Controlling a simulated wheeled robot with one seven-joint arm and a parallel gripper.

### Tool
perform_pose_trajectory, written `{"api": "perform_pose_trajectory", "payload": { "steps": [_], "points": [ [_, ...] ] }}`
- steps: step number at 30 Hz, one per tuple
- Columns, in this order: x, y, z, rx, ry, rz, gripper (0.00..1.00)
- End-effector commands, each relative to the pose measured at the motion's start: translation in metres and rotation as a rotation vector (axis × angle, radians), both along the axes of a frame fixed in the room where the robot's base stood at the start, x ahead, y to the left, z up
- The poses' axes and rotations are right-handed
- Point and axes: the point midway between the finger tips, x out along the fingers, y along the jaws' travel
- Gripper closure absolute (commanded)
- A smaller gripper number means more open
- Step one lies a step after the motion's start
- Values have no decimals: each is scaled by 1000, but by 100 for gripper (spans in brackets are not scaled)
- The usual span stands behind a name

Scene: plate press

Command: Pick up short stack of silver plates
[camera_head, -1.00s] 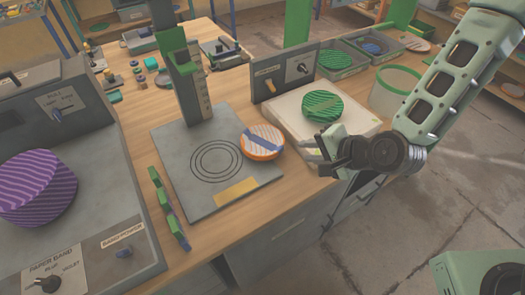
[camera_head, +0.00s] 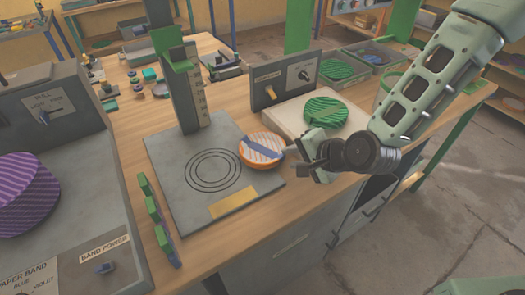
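A short round stack (camera_head: 261,150) with an orange side, pale orange-and-white striped top and blue band lies at the right edge of the grey press plate (camera_head: 180,165). No plainly silver stack stands out. My gripper (camera_head: 300,160) is just right of this stack, pointing left at it. Its fingers look apart, with one tip close to the stack's right edge; I cannot tell whether it touches. A green striped stack (camera_head: 325,112) sits on a white pad (camera_head: 290,115) behind my gripper. A purple striped stack (camera_head: 25,190) is at the far left, partly cut off.
A grey column with a green head (camera_head: 180,80) rises behind the press plate. A grey box with a knob (camera_head: 285,80) stands behind the pad. Bins (camera_head: 345,65) are at the back right. A control panel (camera_head: 95,245) is at the left.

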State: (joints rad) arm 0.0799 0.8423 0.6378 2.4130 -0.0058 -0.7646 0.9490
Motion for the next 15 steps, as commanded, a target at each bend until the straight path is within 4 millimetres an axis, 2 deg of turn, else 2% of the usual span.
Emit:
{"api": "perform_pose_trajectory", "payload": {
  "steps": [15],
  "points": [
    [25,30,-35,-1,-1,1,72]
  ]
}}
